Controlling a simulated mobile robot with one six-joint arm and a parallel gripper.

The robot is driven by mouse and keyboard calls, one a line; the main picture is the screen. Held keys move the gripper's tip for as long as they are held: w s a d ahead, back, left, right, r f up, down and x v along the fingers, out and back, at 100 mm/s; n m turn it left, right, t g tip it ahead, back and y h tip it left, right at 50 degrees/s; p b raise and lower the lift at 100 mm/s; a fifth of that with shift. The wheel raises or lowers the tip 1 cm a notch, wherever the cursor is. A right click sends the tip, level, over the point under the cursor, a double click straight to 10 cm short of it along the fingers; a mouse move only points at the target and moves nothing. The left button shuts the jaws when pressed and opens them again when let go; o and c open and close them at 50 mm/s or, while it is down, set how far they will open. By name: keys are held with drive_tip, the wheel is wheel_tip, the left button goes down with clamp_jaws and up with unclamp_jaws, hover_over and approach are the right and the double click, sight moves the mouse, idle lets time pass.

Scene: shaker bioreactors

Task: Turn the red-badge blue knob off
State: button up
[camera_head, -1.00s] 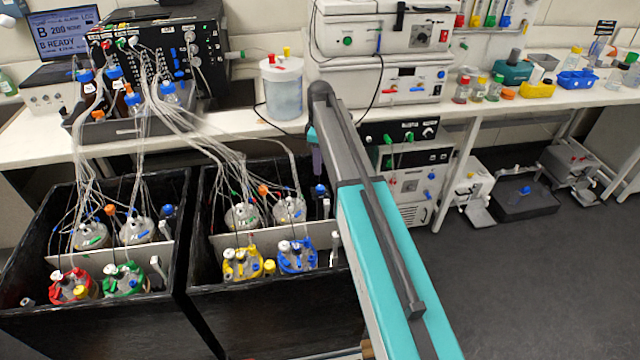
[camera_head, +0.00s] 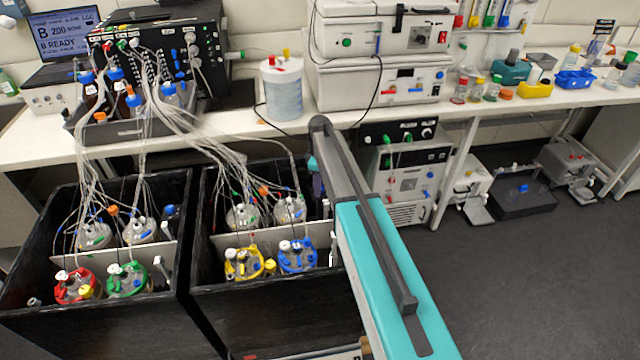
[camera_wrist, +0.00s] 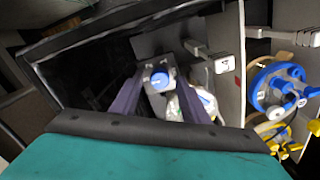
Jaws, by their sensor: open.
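In the wrist view a blue round knob or cap (camera_wrist: 160,80) sits on a pale fitting beside a grey panel. I cannot make out a red badge on it. My gripper (camera_wrist: 161,92) is open, its two dark purple fingers to either side of the blue piece in the picture; I cannot tell whether they touch it. In the head view my arm reaches over the right side of the right black box (camera_head: 275,318), and the gripper is mostly hidden behind the arm there.
A blue-ringed vessel (camera_wrist: 280,90) and white-ended posts (camera_wrist: 222,64) are close to the right in the wrist view. The yellow-ringed vessel (camera_head: 243,263) and several tubes fill the right box. The bench (camera_head: 480,106) with equipment runs behind.

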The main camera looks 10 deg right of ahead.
drive_tip(key=shift+f, duration=0.2)
clamp_jaws()
